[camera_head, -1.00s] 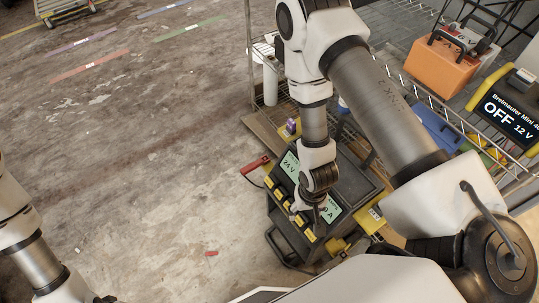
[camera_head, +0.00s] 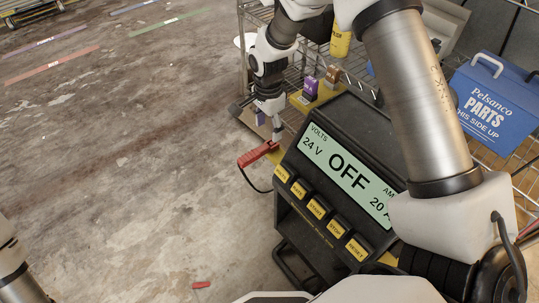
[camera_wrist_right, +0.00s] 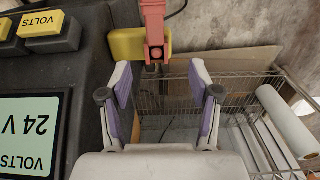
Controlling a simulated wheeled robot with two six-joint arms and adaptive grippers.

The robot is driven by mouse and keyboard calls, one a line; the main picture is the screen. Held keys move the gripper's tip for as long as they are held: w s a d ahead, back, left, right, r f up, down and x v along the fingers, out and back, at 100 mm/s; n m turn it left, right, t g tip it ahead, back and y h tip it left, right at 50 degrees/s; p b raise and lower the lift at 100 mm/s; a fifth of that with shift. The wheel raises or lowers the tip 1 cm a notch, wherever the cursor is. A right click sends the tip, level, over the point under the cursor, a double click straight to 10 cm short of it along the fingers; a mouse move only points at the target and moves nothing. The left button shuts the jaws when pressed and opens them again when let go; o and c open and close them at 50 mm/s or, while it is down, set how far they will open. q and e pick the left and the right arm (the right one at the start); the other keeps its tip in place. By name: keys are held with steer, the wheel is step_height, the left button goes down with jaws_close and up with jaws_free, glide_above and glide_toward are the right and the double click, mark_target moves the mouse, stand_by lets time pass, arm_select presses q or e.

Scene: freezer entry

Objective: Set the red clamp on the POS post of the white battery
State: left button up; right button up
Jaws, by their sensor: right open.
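The red clamp (camera_head: 258,153) lies at the left side of the black charger (camera_head: 345,110), with a black cable hanging from it. In the right wrist view the red clamp (camera_wrist_right: 153,20) shows at the top, beside a yellow block. My right gripper (camera_head: 274,120) is just above the clamp in the head view. In the wrist view my right gripper (camera_wrist_right: 163,80) is open and empty, the clamp beyond its fingertips. My left gripper is out of view; only part of that arm shows at bottom left. I cannot make out the white battery or its POS post.
The charger display (camera_head: 347,180) reads OFF, 24 V, with yellow buttons below. Purple and brown boxes (camera_head: 311,88) stand behind it. A wire rack shelf holds a blue PARTS box (camera_head: 495,103) at right. A small red piece (camera_head: 201,285) lies on the open floor at left.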

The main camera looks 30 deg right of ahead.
mark_target(269, 145)
steer(key=f+b, duration=0.1)
steer(key=f, duration=0.1)
steer(key=f+b, duration=0.2)
steer(key=f, duration=0.1)
steer(key=shift+s+a+f, duration=0.1)
steer(key=shift+s+f, duration=0.2)
steer(key=shift+f, duration=0.35)
steer(key=shift+r, duration=0.1)
jaws_close()
step_height(269, 145, up, 14)
steer(key=p, duration=0.9)
